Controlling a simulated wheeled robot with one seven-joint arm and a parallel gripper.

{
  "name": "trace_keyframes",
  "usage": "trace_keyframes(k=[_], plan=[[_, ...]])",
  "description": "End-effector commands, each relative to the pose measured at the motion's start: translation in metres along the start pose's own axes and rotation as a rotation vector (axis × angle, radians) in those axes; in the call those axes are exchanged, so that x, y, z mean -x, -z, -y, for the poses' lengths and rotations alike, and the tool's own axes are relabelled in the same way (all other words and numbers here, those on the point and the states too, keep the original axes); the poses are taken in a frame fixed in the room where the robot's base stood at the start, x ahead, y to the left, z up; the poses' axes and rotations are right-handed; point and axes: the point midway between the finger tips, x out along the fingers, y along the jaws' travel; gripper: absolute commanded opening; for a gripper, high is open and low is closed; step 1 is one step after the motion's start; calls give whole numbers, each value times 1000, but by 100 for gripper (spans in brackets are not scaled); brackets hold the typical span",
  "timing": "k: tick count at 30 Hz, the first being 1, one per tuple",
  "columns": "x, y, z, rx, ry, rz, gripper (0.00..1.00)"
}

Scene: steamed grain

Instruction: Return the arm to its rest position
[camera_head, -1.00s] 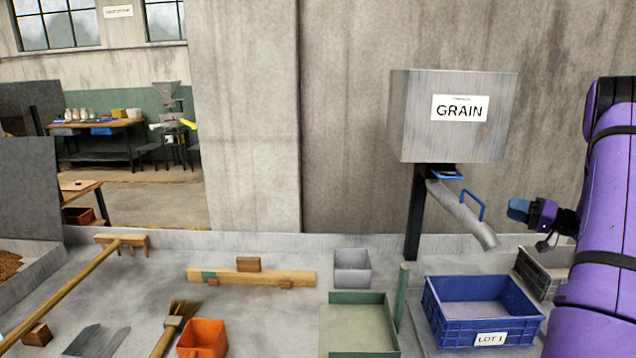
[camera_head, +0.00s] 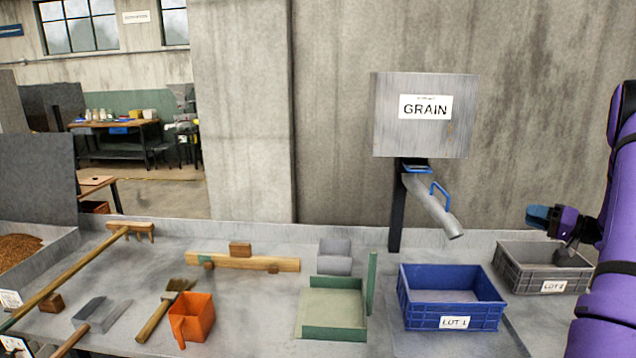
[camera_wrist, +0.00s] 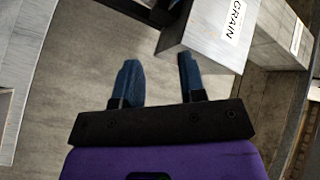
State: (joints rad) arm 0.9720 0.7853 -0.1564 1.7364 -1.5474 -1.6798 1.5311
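My gripper (camera_head: 549,217) is at the right of the head view, on my purple arm, raised near the wall and above the grey LOT 2 crate. In the wrist view my gripper (camera_wrist: 158,82) has its two blue fingers spread apart, with nothing between them. It touches nothing that I can see. In the head view the arm runs down the right edge, with its upper and lower parts cut off.
The grain hopper (camera_head: 425,115) with its chute (camera_head: 432,208) stands left of my gripper. Below are the blue LOT 1 crate (camera_head: 451,313) and the grey LOT 2 crate (camera_head: 515,275). An orange scoop (camera_head: 192,320) and green tray (camera_head: 333,330) lie further left.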

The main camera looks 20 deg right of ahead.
Motion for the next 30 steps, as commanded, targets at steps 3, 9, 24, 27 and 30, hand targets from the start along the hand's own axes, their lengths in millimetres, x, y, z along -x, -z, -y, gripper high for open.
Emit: trace_keyframes(k=[3,9,24,27,30], plan=[[-13,7,9,38,-22,-9,38],[-32,20,22,109,-77,-34,38],[-117,68,113,427,-373,-154,38],[-134,74,146,499,-468,-183,38],[-147,75,179,556,-562,-202,38]])
